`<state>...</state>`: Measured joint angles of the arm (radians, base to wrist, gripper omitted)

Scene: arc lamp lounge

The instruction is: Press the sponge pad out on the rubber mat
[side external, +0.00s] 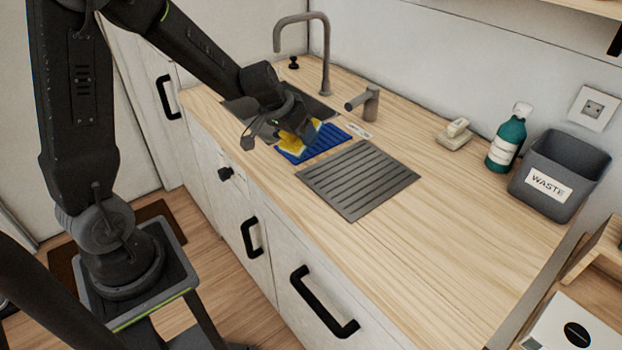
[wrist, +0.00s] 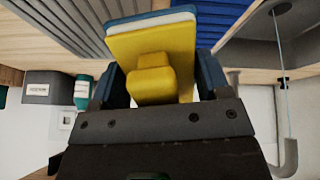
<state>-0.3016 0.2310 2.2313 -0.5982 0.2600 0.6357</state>
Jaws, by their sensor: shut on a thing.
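The yellow sponge pad (side external: 293,143) is held in my gripper (side external: 285,128) over the near edge of the blue ribbed rubber mat (side external: 328,139). In the wrist view the sponge pad (wrist: 130,45) shows yellow, with white and blue layers at its far edge. The jaws of my gripper (wrist: 155,88) are shut on its yellow raised block. The blue rubber mat (wrist: 220,18) shows beyond the pad at the top. The pad looks tilted in the side view. I cannot tell whether it touches the mat.
A grey ribbed drainer plate (side external: 358,180) lies right of the mat. A tap (side external: 326,50) and a dark sink (side external: 270,108) are behind it. A soap dish (side external: 455,134), green bottle (side external: 507,140) and waste bin (side external: 558,175) stand at the back right. The front right counter is clear.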

